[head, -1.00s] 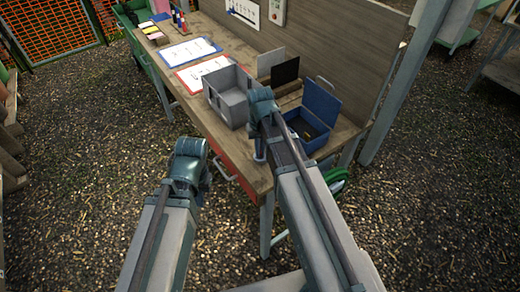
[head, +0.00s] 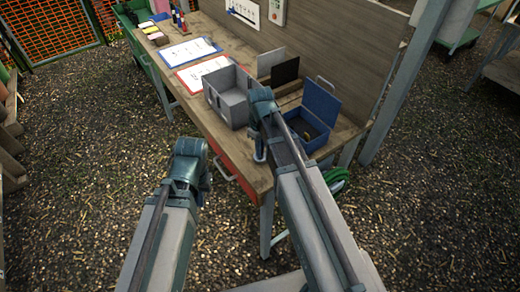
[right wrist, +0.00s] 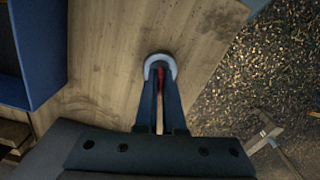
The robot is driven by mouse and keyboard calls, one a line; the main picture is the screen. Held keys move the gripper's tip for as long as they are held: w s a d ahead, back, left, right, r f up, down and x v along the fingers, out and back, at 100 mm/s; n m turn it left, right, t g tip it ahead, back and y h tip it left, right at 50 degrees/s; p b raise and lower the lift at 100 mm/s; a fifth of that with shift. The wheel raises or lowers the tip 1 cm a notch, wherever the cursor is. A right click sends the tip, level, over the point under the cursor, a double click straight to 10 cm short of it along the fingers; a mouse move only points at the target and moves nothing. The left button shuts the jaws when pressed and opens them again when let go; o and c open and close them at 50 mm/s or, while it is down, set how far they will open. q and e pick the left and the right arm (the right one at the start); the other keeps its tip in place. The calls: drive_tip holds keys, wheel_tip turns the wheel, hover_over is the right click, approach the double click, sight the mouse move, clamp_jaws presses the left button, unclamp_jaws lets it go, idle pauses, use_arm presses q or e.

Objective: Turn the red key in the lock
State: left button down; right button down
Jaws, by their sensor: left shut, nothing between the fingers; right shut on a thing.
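In the right wrist view, a strip of red, the red key (right wrist: 160,76), shows between the fingers of my right gripper (right wrist: 160,72). The gripper is shut on it. A pale grey round rim, likely the lock (right wrist: 159,56), stands on the wooden tabletop around the fingertips. Whether the key is seated in it is hidden by the fingers. In the head view my right gripper (head: 260,145) points down at the near right part of the bench, mostly hidden by its own arm. My left gripper (head: 204,182) is shut and empty, in front of the bench and clear of it.
A grey bin (head: 228,112) and an open blue box (head: 322,103) stand on the wooden bench (head: 205,113) near the right arm. Clipboards with paper (head: 190,50) lie further left. A wooden back panel (head: 345,45) closes off the rear. Gravel floor in front is free.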

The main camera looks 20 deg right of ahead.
drive_tip(key=shift+m, duration=1.5)
drive_tip(key=c, duration=0.9)
unclamp_jaws()
drive_tip(key=shift+c, duration=0.2)
wheel_tip(320, 180, up, 14)
drive_tip(key=p, duration=1.4)
drive_tip(key=s+a+f+b, duration=0.3)
drive_tip(key=s+a, duration=0.2)
drive_tip(key=s, duration=0.2)
drive_tip(key=s+a+f+h+b, duration=0.1)
drive_tip(key=s+a+f+b, duration=0.1)
drive_tip(key=s+a, duration=0.3)
drive_tip(key=shift+s+a+f+b, duration=0.25)
drive_tip(key=shift+s+f+b, duration=0.2)
drive_tip(key=shift+s, duration=0.75)
